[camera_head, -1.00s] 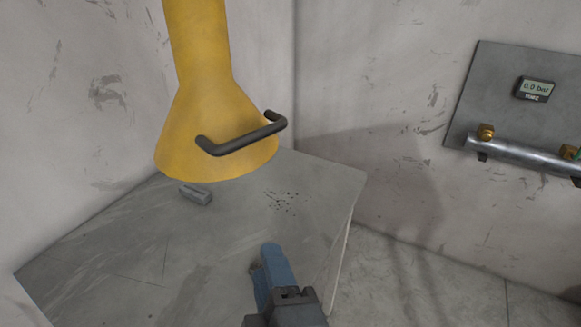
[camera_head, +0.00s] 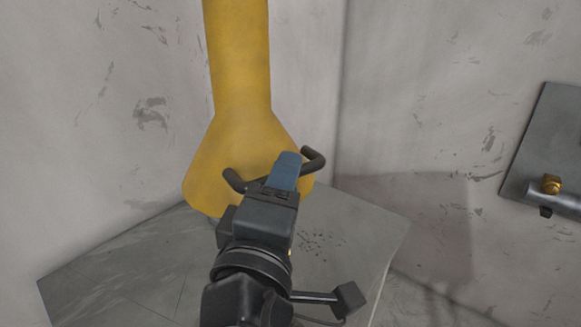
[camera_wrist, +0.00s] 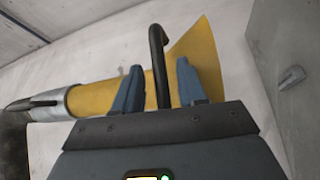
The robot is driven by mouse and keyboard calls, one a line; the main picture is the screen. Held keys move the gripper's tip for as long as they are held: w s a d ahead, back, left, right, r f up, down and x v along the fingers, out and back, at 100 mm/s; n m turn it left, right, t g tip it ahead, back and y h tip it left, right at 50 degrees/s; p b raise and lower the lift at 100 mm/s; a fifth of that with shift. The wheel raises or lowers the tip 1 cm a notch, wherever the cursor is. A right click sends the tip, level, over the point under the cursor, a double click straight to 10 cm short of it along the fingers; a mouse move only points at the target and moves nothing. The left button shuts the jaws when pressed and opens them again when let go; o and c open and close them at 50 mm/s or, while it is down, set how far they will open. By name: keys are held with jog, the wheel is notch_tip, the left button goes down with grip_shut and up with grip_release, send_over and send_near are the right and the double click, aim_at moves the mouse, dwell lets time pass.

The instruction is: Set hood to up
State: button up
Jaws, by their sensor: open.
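The yellow hood (camera_head: 238,120) hangs above the grey table, its cone flaring downward. A dark bar handle (camera_head: 314,162) is fixed across the front of its cone. My gripper (camera_head: 287,158) is at the handle and covers its middle in the head view. In the wrist view the hood (camera_wrist: 95,97) lies sideways behind the fingers. The handle (camera_wrist: 158,65) runs between the two blue fingers of my gripper (camera_wrist: 160,82), with gaps visible on both sides. The gripper is open around the handle, not closed on it.
The grey table (camera_head: 345,225) stands under the hood in the corner between pale walls. A small grey block (camera_wrist: 291,77) shows on it at the right of the wrist view. A wall panel with a pipe and brass valve (camera_head: 551,184) is at the right.

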jog(key=shift+x, duration=1.15)
grip_shut()
